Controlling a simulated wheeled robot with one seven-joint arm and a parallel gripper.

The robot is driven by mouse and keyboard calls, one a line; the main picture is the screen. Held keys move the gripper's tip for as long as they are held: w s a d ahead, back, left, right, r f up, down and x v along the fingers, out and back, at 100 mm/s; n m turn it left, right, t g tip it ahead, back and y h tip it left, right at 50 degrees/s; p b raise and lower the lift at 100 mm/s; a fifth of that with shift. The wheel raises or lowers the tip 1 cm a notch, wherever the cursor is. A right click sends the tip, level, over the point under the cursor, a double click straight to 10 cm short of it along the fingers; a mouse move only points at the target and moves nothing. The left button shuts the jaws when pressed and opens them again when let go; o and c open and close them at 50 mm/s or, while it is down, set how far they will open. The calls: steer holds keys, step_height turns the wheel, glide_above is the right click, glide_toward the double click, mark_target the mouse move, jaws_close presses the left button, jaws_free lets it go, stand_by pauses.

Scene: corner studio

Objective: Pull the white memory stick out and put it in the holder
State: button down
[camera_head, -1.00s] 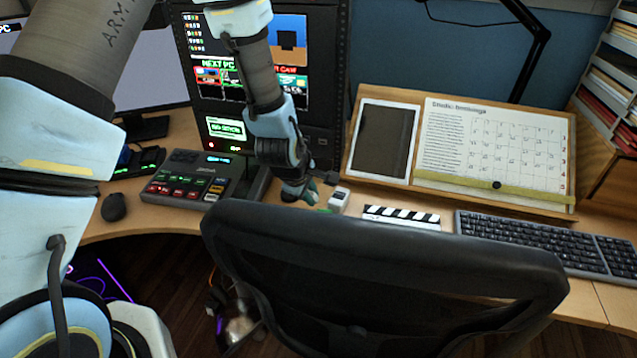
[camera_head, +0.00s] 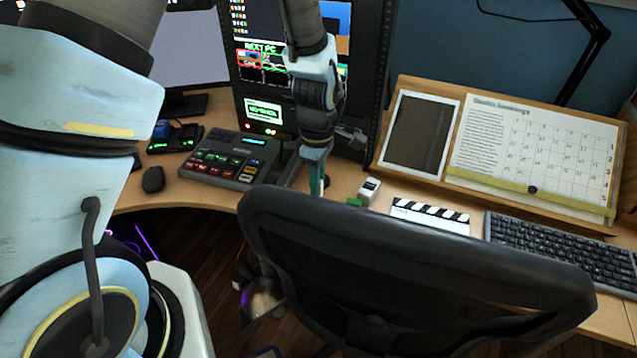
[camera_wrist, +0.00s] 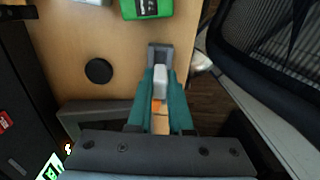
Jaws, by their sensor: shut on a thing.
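My gripper (camera_head: 316,182) hangs over the front of the desk, its teal fingers pointing down beside the dark control panel. In the wrist view my gripper (camera_wrist: 160,85) is shut on a small pale block, apparently the white memory stick (camera_wrist: 160,83). A dark grey piece shows at its far end; I cannot tell whether it is part of the stick. The stick is not clear in the head view. A small white device (camera_head: 369,190) stands right of my gripper, with a green block (camera_head: 353,202) in front of it, also in the wrist view (camera_wrist: 146,8). I cannot tell which is the holder.
A control panel (camera_head: 235,160) lies left of my gripper, with a computer tower (camera_head: 262,110) behind. A black chair (camera_head: 420,235) blocks the front. A clapperboard (camera_head: 430,215) and keyboard (camera_head: 560,245) lie to the right. A round black disc (camera_wrist: 98,71) is on the desk.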

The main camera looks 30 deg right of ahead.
steer(key=shift+f+b, duration=1.75)
steer(key=shift+f, duration=0.8)
steer(key=shift+s+a+f, duration=0.1)
steer(key=shift+f, duration=0.2)
